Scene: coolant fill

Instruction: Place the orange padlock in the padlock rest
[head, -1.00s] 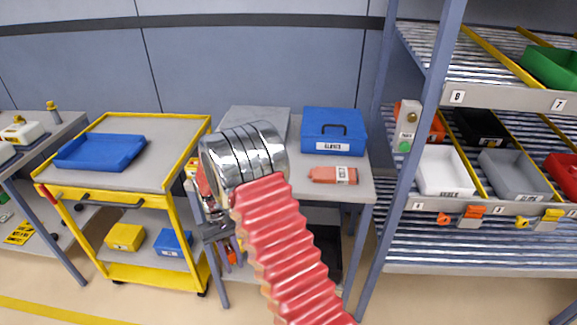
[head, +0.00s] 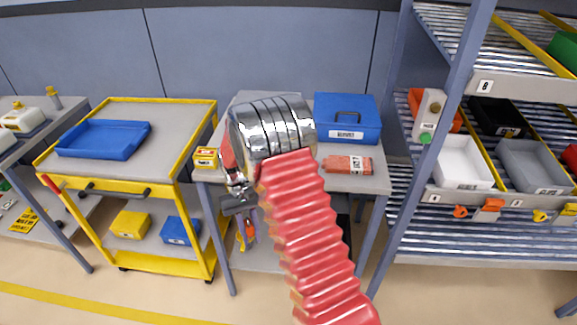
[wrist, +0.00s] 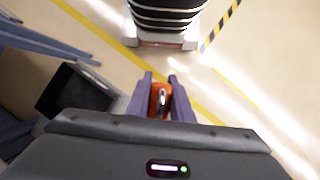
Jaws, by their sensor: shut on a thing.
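My gripper (wrist: 160,90) is shut on the orange padlock (wrist: 160,101). In the wrist view the padlock sits between the two fingers, with its shiny metal part facing the camera. In the head view my gripper (head: 241,207) points down in front of the grey bench, and the orange padlock (head: 250,231) shows small below it. My arm hides part of the bench. I cannot make out the padlock rest for sure in either view.
The grey bench (head: 372,182) holds a blue box (head: 347,117), a red-orange packet (head: 347,164) and a small yellow box (head: 206,158). A yellow cart (head: 150,185) with a blue tray (head: 103,139) stands left. A shelf rack (head: 440,110) with bins stands right. The front floor is clear.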

